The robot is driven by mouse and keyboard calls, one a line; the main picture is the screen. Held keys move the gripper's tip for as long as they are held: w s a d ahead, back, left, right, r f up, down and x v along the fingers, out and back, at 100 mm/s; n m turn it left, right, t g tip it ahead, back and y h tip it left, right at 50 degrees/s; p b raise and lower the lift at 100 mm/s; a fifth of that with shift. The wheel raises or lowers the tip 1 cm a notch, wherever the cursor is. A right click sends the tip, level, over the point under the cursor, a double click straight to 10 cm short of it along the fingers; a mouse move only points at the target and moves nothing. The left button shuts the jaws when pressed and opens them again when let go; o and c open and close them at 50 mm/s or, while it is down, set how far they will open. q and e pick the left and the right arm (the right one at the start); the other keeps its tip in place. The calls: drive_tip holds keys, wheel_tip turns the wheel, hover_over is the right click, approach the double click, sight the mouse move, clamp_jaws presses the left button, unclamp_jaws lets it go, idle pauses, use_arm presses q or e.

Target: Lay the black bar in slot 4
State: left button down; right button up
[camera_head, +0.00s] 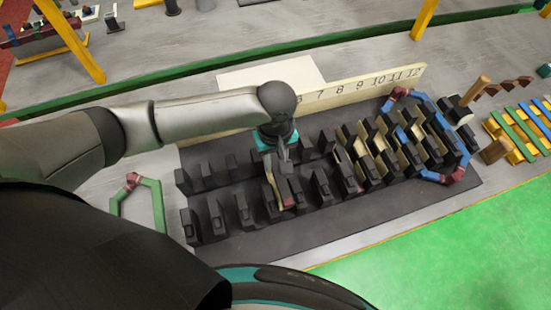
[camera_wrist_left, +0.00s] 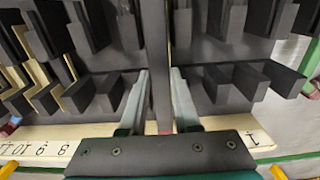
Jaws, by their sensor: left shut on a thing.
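My left gripper (camera_head: 282,188) reaches down over the black slotted stator block (camera_head: 400,205). In the left wrist view its two grey fingers (camera_wrist_left: 158,100) are shut on a long, thin dark bar (camera_wrist_left: 158,50) with a reddish end. In the head view the bar's reddish end (camera_head: 289,203) shows among the front row of teeth, left of the block's middle. I cannot tell whether the bar rests on the slot floor. The number board (camera_head: 350,90) shows about 6 to 12; my arm hides its lower numbers, slot 4's included. My right gripper is out of view.
Blue and red coil pieces (camera_head: 432,110) sit at the block's right end. A green loop (camera_head: 152,205) lies at its left. A yellow rack with green and blue bars (camera_head: 525,130) stands far right. A green mat (camera_head: 460,250) is clear in front.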

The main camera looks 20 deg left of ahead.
sight(276, 173)
use_arm(q)
drive_tip(key=shift+f, duration=0.15)
drive_tip(key=shift+f+b, duration=1.3)
drive_tip(key=shift+f, duration=2)
drive_tip(key=shift+f, duration=0.1)
drive_tip(key=shift+f, duration=0.2)
drive_tip(key=c, duration=0.6)
unclamp_jaws()
drive_tip(key=shift+o, duration=0.2)
drive_tip(key=shift+r, duration=0.15)
drive_tip(key=shift+r+p, duration=0.6)
drive_tip(key=shift+p, duration=0.5)
